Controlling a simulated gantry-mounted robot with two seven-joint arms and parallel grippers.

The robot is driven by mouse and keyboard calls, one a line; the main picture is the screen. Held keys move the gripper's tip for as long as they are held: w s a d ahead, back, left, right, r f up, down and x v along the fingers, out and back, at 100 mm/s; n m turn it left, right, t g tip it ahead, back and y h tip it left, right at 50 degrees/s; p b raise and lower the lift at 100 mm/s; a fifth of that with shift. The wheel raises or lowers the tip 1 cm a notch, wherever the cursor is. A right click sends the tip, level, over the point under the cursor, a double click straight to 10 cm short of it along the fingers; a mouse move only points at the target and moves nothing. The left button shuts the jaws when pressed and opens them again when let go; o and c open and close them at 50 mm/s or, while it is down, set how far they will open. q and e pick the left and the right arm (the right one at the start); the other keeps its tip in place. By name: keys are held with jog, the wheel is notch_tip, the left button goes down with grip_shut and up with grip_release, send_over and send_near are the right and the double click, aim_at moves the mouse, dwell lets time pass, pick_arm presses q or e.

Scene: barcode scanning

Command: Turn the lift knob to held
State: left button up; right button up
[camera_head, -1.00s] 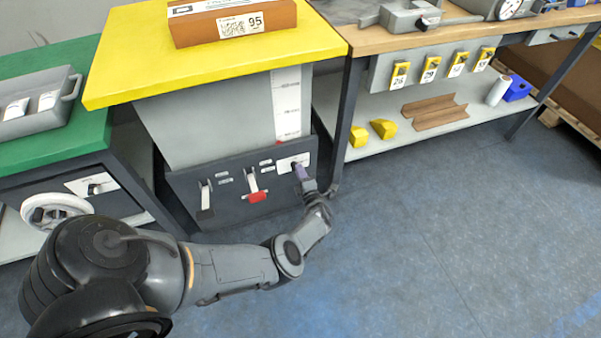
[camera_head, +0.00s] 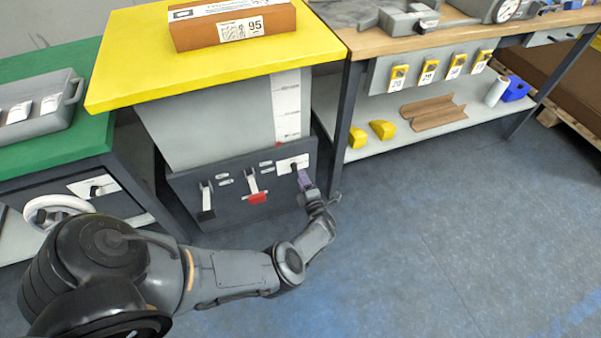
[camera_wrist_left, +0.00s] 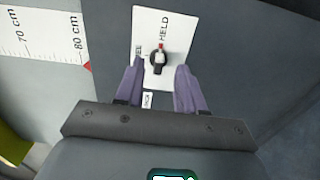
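The lift knob (camera_wrist_left: 158,58) is a small dark knob with a red mark, on a white label plate (camera_wrist_left: 150,20). In the left wrist view its red mark points up toward the word HELD. A second word at its left is partly hidden by a finger. In the head view the knob plate (camera_head: 286,166) is at the right of the dark front panel (camera_head: 232,208). My left gripper (camera_wrist_left: 161,66) has its purple fingers spread on either side of the knob, with gaps between; they look clear of it. My right gripper is out of view.
On the same panel are a white lever (camera_head: 206,193) and a red-handled lever (camera_head: 257,197). A height scale (camera_head: 287,105) with a red pointer is above. A yellow-topped lift table (camera_head: 120,65) carries a brown box (camera_head: 200,38). The floor at right is clear.

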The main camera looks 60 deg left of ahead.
pick_arm(q)
jog(key=p+v, duration=0.1)
jog(key=v, duration=0.6)
jog(key=shift+d+p, duration=0.2)
jog(key=shift+p, duration=0.15)
